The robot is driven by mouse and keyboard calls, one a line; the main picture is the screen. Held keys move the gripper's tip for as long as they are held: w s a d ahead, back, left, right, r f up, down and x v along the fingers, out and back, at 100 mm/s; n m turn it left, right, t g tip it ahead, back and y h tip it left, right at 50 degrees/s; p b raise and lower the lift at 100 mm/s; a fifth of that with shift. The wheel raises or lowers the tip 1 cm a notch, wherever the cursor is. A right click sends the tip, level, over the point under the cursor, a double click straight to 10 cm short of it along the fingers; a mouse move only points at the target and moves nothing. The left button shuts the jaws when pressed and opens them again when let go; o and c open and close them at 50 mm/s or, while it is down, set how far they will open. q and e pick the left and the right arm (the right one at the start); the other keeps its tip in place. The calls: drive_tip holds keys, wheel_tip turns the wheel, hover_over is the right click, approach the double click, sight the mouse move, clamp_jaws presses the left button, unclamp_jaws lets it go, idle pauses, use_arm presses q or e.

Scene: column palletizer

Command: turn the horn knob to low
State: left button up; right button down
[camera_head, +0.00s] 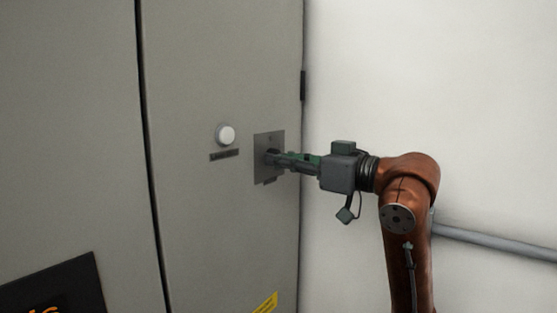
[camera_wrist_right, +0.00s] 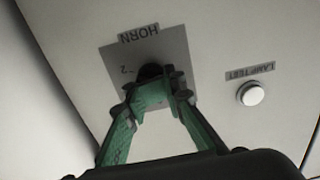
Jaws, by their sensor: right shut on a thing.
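The horn knob (camera_wrist_right: 150,71) is a small dark knob on a grey square plate (camera_head: 262,141) on the cabinet door. In the right wrist view the plate carries a HORN label (camera_wrist_right: 138,33) and a small mark like a 2. My right gripper (camera_head: 277,158) reaches in from the right, and its green fingers are shut on the knob. The fingertips (camera_wrist_right: 152,80) cover much of the knob, so its pointer direction cannot be seen. My left gripper is not in view.
A white round lamp test button (camera_head: 227,135) with a dark label sits left of the plate; it also shows in the right wrist view (camera_wrist_right: 251,94). The grey cabinet (camera_head: 210,230) has a door seam at left. A pale wall (camera_head: 480,80) with a pipe (camera_head: 490,242) stands at right.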

drive_tip(key=shift+w+d+r+n, duration=0.1)
drive_tip(key=shift+w+d+n, duration=0.2)
drive_tip(key=shift+d+n, duration=0.2)
idle(0.5)
idle(1.2)
drive_tip(key=c, duration=2.3)
unclamp_jaws()
drive_tip(key=shift+c, duration=0.2)
drive_tip(key=o, duration=0.3)
drive_tip(key=shift+w+d, duration=0.15)
drive_tip(key=shift+w, duration=0.15)
drive_tip(key=o, duration=0.5)
drive_tip(key=shift+s, duration=0.1)
drive_tip(key=shift+c, duration=0.2)
drive_tip(key=shift+o, duration=0.2)
drive_tip(key=shift+a+f, duration=0.2)
drive_tip(key=shift+d, duration=0.1)
